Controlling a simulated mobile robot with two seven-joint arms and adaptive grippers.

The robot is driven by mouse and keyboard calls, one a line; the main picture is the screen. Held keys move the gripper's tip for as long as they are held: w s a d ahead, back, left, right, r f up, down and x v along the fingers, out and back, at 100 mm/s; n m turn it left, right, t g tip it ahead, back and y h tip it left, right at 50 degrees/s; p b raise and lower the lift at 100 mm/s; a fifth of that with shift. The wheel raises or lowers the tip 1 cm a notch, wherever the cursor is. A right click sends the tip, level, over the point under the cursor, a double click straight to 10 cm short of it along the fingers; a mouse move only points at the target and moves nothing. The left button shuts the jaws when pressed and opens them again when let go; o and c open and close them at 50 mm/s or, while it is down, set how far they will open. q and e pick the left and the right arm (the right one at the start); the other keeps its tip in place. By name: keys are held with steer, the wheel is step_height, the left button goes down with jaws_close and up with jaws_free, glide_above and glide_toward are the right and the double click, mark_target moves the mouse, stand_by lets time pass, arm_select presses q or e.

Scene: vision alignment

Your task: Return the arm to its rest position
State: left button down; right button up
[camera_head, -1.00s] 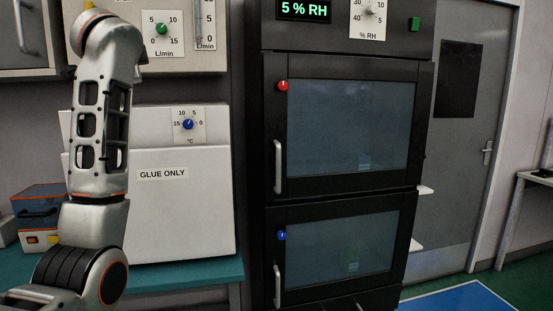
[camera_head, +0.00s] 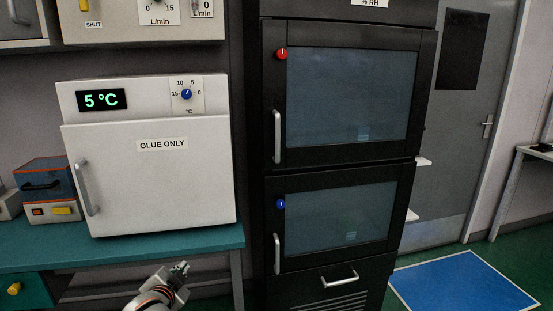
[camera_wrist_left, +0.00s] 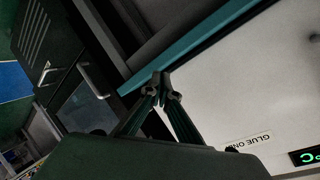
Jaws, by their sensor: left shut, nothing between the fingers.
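My left gripper (camera_head: 180,268) shows low in the head view, in front of the teal bench and below the white box marked "GLUE ONLY". Its fingers are shut and hold nothing. In the left wrist view the fingertips (camera_wrist_left: 163,84) meet, with the bench edge and the white box behind them. The gripper appears apart from both. Only the end of my left arm (camera_head: 150,300) shows at the bottom edge. My right gripper is in neither view.
The white "GLUE ONLY" box (camera_head: 150,185) reads 5 °C and stands on the teal bench (camera_head: 35,258). A black cabinet (camera_head: 424,95) with two windowed doors and a drawer stands to the right. A blue floor mat (camera_head: 465,283) lies before a grey door (camera_head: 455,180).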

arm_select(q)
steer(key=s+d+f+n+g+h, duration=0.1)
steer(key=s+d+f, duration=0.1)
steer(key=s+f, duration=0.6)
steer(key=s+d+f+n+h, duration=0.1)
steer(key=s+d+f, duration=0.1)
steer(key=s+f, duration=0.65)
steer(key=s+d+f+n+g+h, duration=0.1)
steer(key=s+f, duration=0.1)
steer(key=s, duration=0.7)
steer(key=s+d+f+n, duration=0.1)
steer(key=s+d+f, duration=0.1)
steer(key=s, duration=0.7)
steer(key=shift+f+n+g+h, duration=0.3)
steer(key=shift+f+g+h, duration=0.1)
steer(key=shift+f, duration=0.4)
